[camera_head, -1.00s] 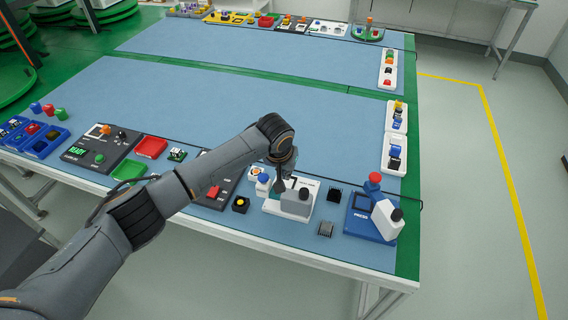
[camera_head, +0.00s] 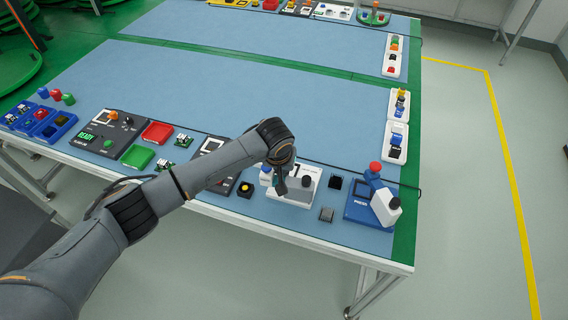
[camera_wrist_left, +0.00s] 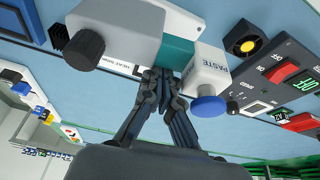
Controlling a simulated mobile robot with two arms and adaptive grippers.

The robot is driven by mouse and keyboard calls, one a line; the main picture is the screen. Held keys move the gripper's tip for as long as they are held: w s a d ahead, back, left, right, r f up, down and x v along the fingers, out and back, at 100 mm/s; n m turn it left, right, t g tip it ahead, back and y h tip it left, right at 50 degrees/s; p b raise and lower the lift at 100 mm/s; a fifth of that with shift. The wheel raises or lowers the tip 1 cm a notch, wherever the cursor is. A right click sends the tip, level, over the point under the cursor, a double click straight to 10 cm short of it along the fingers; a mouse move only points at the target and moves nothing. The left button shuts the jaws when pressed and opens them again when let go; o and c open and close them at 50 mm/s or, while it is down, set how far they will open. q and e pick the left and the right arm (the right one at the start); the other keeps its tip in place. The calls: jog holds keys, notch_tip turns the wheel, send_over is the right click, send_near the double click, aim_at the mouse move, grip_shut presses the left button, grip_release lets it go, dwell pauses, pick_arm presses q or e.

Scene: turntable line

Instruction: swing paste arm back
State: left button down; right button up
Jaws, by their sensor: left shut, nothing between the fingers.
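The paste station is a white base (camera_head: 309,173) at the front edge of the table. On it are a grey block with a dark knob (camera_head: 300,189), also in the left wrist view (camera_wrist_left: 120,32), and a white bottle marked PASTE (camera_wrist_left: 208,68) with a blue cap. My left gripper (camera_head: 281,188) is over the station between block and bottle. In the left wrist view its fingers (camera_wrist_left: 160,76) are together and empty, close to the grey block and the bottle. I cannot tell whether they touch either. The gripper partly hides the station. My right gripper is not in view.
A blue press (camera_head: 369,205) with a red knob stands right of the station. The blue mat (camera_head: 230,95) behind is clear.

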pick_arm(q)
jog(key=n+p, duration=0.1)
jog(key=s+n+p, duration=0.1)
jog(key=p, duration=0.1)
jog(key=s+n+y+p, duration=0.1)
jog(key=shift+s+a+r+p, duration=0.2)
jog(key=shift+a+r+p, duration=0.1)
jog(key=shift+r+p, duration=0.1)
jog(key=shift+s+a+f+n+y+p, duration=0.1)
jog(key=shift+s+f+n+y+p, duration=0.2)
jog(key=shift+n, duration=0.5)
jog(key=shift+w, duration=0.1)
